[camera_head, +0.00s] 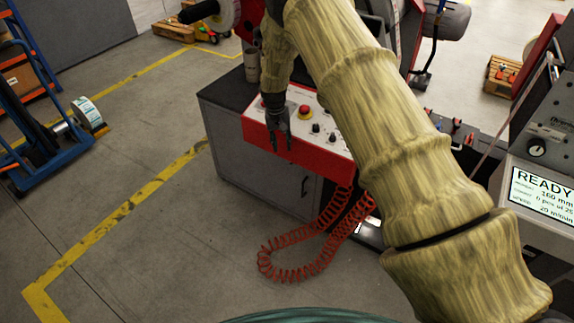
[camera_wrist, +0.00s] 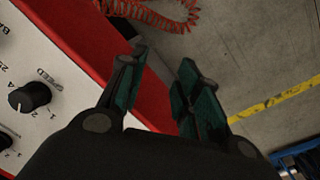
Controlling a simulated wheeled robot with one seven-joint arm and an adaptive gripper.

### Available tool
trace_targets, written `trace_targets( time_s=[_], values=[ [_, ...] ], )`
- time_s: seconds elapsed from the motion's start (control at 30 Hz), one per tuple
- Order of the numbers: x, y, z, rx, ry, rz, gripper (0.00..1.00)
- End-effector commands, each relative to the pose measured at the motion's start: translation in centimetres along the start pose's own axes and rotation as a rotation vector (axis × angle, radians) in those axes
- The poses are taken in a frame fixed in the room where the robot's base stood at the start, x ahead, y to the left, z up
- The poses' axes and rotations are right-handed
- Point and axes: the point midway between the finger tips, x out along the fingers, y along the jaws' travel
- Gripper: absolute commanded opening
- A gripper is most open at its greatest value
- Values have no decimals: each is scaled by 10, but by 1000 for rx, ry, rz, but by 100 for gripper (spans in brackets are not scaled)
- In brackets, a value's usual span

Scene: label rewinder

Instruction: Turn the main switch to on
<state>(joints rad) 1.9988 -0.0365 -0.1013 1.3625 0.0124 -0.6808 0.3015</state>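The control panel (camera_head: 318,135) is a red box with a pale top at the edge of the grey cabinet. It carries a red mushroom button (camera_head: 305,111) and several small black knobs. In the wrist view a black knob (camera_wrist: 30,97) beside the word SPEED shows at the left. I cannot tell which control is the main switch; it may be hidden by my arm or gripper. My gripper (camera_head: 282,146) points down at the panel's front left side. In the wrist view my gripper (camera_wrist: 163,60) has its fingers apart with nothing between them, beside the panel's red edge.
A coiled red hose (camera_head: 312,262) hangs in front of the cabinet (camera_head: 245,150). A screen (camera_head: 541,195) at right reads READY. A blue cart (camera_head: 45,135) with a label roll stands at left. The floor between cart and cabinet is clear.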

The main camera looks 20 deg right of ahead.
Motion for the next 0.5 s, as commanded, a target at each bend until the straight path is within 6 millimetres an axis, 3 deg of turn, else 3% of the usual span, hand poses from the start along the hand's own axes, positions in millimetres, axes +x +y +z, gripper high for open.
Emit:
trace_targets(
  time_s=[0.5],
  values=[
    [56,10,46,-32,-1,-10,33]
  ],
)
